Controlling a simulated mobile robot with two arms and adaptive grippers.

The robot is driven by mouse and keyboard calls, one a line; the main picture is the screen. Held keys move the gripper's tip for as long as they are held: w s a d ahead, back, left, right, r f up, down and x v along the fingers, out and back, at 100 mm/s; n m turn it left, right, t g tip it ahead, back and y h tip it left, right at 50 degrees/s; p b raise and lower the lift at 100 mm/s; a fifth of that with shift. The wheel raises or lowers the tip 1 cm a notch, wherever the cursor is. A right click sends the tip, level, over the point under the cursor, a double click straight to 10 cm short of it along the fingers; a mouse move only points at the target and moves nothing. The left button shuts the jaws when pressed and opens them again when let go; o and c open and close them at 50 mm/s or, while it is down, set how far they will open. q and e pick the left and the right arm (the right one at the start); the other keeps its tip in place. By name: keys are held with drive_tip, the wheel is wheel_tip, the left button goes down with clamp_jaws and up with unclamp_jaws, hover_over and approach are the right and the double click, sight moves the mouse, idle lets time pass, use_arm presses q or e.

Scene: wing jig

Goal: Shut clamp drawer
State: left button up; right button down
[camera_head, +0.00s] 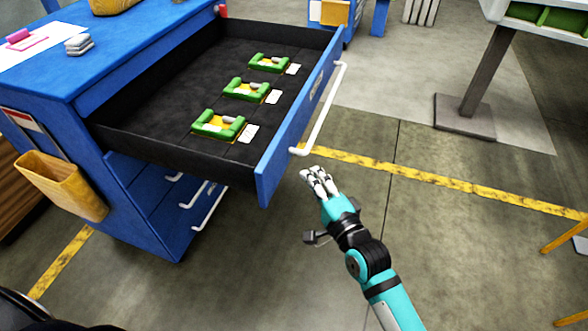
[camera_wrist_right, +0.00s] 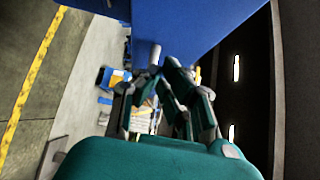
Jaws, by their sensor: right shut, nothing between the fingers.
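The clamp drawer (camera_head: 225,97) is pulled well out of the blue cabinet (camera_head: 128,55) in the head view. Several green clamps (camera_head: 246,88) lie in a row on its dark liner. Its blue front (camera_head: 290,135) carries a long white handle (camera_head: 325,105). My right gripper (camera_head: 312,173) is shut and empty, just below the handle's near end in the picture; I cannot tell whether it touches. In the right wrist view the gripper fingers (camera_wrist_right: 160,85) show in front of the blue drawer front (camera_wrist_right: 190,25). My left gripper is not in view.
Lower drawers with white handles (camera_head: 207,207) appear shut below. A yellow bin (camera_head: 60,183) hangs on the cabinet's side. Grey stacked pieces (camera_head: 79,44) sit on the top. Floor to the right is open, up to a post on a base plate (camera_head: 463,117).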

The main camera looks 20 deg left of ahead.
drive_tip(key=a, duration=0.2)
drive_tip(key=w+a, duration=0.1)
drive_tip(key=a, duration=0.1)
drive_tip(key=shift+w+a+p, duration=0.1)
drive_tip(key=shift+a+p, duration=0.25)
drive_tip(key=shift+p, duration=0.05)
drive_tip(key=shift+w, duration=0.1)
